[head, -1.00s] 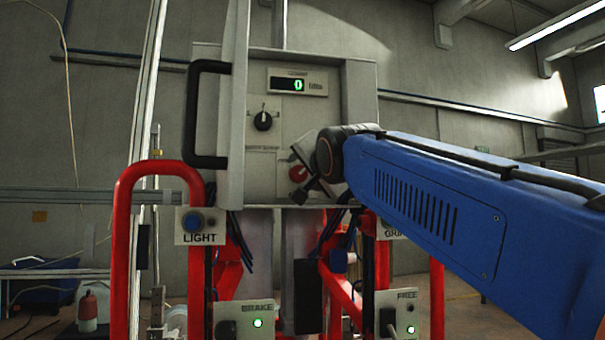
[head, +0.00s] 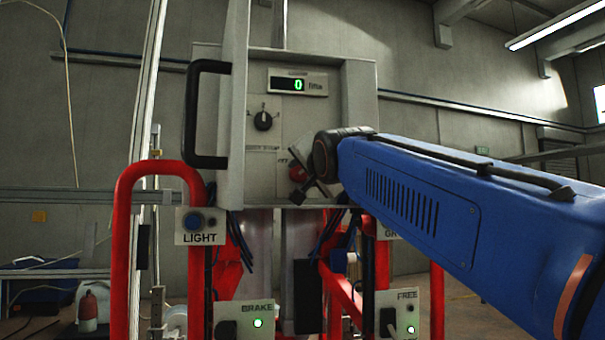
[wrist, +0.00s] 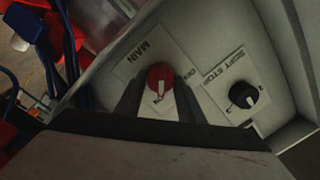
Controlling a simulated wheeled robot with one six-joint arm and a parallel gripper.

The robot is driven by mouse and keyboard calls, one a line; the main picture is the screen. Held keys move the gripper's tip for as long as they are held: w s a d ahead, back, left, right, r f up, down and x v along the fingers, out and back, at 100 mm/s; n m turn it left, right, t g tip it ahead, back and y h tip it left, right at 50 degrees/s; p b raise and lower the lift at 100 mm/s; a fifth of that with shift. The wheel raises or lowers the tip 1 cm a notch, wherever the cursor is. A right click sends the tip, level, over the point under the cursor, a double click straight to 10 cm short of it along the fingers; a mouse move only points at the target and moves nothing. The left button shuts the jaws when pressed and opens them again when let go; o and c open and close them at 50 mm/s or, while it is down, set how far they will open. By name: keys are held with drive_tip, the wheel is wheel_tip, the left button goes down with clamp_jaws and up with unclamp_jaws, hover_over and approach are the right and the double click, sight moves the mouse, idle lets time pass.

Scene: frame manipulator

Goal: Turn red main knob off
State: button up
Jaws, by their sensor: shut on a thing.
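The red main knob (wrist: 160,80) sits on a white label plate (wrist: 143,53) marked MAIN in the wrist view. My gripper (wrist: 160,97) is shut on the knob, with one dark finger on each side of it. In the head view the red knob (head: 298,174) shows low on the grey control box's panel, partly hidden by my gripper (head: 312,187). The blue arm reaches in from the right. The knob's white pointer mark shows in the wrist view, but the position words beside it are partly covered.
A black soft-stop knob (wrist: 243,96) is close beside the main knob; it is also on the panel in the head view (head: 263,121). The open box door with a black handle (head: 192,115) stands left. Red frame tubes (head: 122,230) and LIGHT, BRAKE and FREE switches are below.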

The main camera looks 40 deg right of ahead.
drive_tip(key=n, duration=0.4)
drive_tip(key=shift+n, duration=0.3)
drive_tip(key=n, duration=0.4)
drive_tip(key=shift+a+r+g, duration=0.1)
drive_tip(key=shift+a+g, duration=0.05)
drive_tip(key=shift+g, duration=0.15)
drive_tip(key=n, duration=0.4)
drive_tip(key=shift+w+n+h, duration=0.1)
drive_tip(key=shift+n+h, duration=0.2)
drive_tip(key=shift+a+n+g, duration=0.15)
drive_tip(key=shift+n+g, duration=0.15)
drive_tip(key=shift+n, duration=1.5)
drive_tip(key=o, duration=1.1)
drive_tip(key=shift+c, duration=0.2)
